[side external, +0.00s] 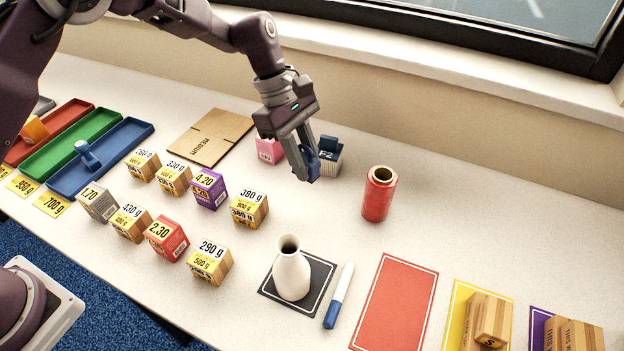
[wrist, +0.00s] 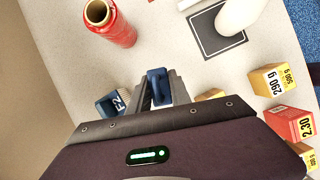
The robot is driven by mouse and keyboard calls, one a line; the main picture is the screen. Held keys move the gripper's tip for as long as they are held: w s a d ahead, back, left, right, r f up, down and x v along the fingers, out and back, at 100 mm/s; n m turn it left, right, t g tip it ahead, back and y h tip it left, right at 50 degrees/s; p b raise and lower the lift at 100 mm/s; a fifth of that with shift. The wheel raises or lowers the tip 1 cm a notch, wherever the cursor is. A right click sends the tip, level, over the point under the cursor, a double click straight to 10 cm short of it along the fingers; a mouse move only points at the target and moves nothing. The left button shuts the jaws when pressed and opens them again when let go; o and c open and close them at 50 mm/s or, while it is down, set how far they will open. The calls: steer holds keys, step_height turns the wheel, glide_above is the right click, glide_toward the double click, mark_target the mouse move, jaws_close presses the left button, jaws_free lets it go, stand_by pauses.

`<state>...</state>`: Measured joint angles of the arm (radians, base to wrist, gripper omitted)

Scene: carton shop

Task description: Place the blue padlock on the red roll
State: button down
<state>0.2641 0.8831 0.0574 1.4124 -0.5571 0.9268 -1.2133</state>
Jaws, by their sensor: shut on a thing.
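The blue padlock (side external: 313,168) is between the fingers of my gripper (side external: 304,172), held above the table. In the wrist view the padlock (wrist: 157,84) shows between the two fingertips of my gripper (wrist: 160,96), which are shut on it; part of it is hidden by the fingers. The red roll (side external: 377,198) stands upright on the table, to the right of my gripper and apart from it. The roll also shows at the top left of the wrist view (wrist: 114,28), with its open core facing up.
A blue-topped box marked F2 (side external: 329,157) and a pink box (side external: 269,150) stand behind my gripper. Several priced boxes stand left. Table around the roll is clear.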

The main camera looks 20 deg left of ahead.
steer(key=w+d+r+n+t, duration=0.3)
steer(key=w+d+r+n, duration=0.2)
steer(key=d+r+n, duration=0.2)
step_height(320, 180, up, 6)
steer(key=n+t, duration=0.1)
steer(key=n, duration=0.3)
glide_above(391, 172)
steer(key=s+a, duration=0.1)
steer(key=shift+n+y, duration=0.3)
steer(key=shift+y, duration=0.1)
step_height(391, 172, down, 10)
steer(key=shift+f, duration=0.1)
steer(key=c, duration=1.2)
jaws_free()
steer(key=shift+f, duration=0.1)
steer(key=v, duration=1.2)
steer(key=shift+s+r, duration=0.1)
steer(key=shift+r, duration=0.1)
